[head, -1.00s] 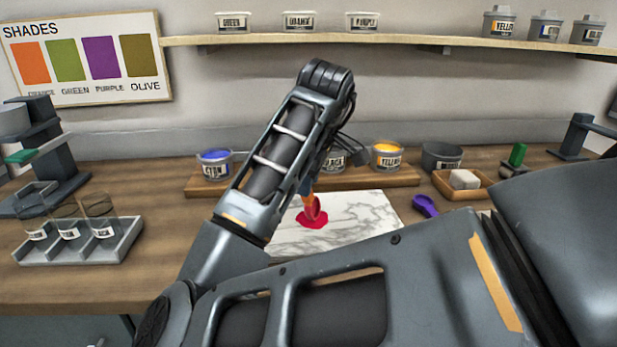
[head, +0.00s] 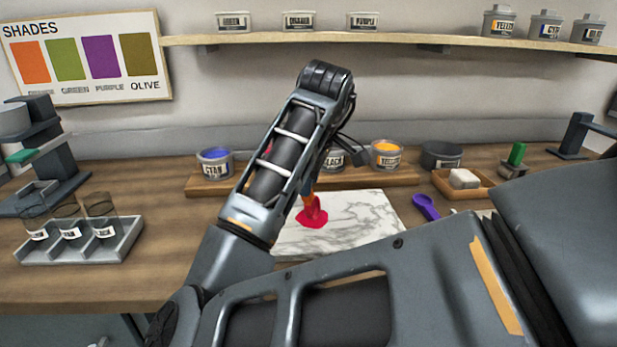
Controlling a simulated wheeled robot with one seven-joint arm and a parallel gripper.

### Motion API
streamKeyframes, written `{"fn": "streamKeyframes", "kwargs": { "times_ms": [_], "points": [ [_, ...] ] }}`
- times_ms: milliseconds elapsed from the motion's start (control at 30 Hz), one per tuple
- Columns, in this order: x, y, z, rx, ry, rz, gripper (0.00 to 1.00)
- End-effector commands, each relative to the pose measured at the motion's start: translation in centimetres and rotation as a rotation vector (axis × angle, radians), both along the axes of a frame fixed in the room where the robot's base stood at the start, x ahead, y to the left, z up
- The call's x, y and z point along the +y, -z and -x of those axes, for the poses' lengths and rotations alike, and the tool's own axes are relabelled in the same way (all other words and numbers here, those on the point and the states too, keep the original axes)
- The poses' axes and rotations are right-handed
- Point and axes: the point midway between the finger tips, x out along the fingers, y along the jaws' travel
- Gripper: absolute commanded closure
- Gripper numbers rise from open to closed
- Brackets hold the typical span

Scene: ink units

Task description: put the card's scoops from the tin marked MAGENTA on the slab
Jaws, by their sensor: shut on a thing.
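The white marbled slab (head: 362,222) lies on the bench in front of the tin rack. A red-pink patch of ink (head: 311,220) sits on its left part. My gripper (head: 308,186) is over the slab, largely hidden behind my forearm. It is shut on a scoop (head: 313,206), whose reddish bowl is tilted down at the ink patch. Whether the bowl touches the slab is unclear. No tin marked MAGENTA shows; my forearm covers part of the rack. The card cannot be made out.
A purple scoop (head: 426,207) lies right of the slab. A jar tray (head: 85,250) stands left. A grey pot (head: 441,157) and wooden dish (head: 464,186) are right.

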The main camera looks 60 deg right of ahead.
Motion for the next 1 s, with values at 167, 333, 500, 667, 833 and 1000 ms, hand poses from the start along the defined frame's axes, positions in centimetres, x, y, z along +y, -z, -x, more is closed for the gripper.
{"fn": "streamKeyframes", "kwargs": {
  "times_ms": [167, 333, 500, 667, 833, 1000],
  "points": [
    [0.0, 0.2, 0.2, 0.005, 0.002, -0.003, 1.0],
    [0.0, 0.2, 0.1, 0.004, 0.002, -0.003, 1.0],
    [0.0, 0.2, 0.1, 0.004, 0.002, -0.003, 1.0],
    [-0.1, -1.0, 0.1, 0.004, 0.002, -0.002, 1.0],
    [0.0, -2.9, 0.1, 0.004, 0.002, -0.002, 1.0],
    [0.0, -4.6, 0.1, 0.002, 0.0, -0.001, 1.0]
  ]
}}
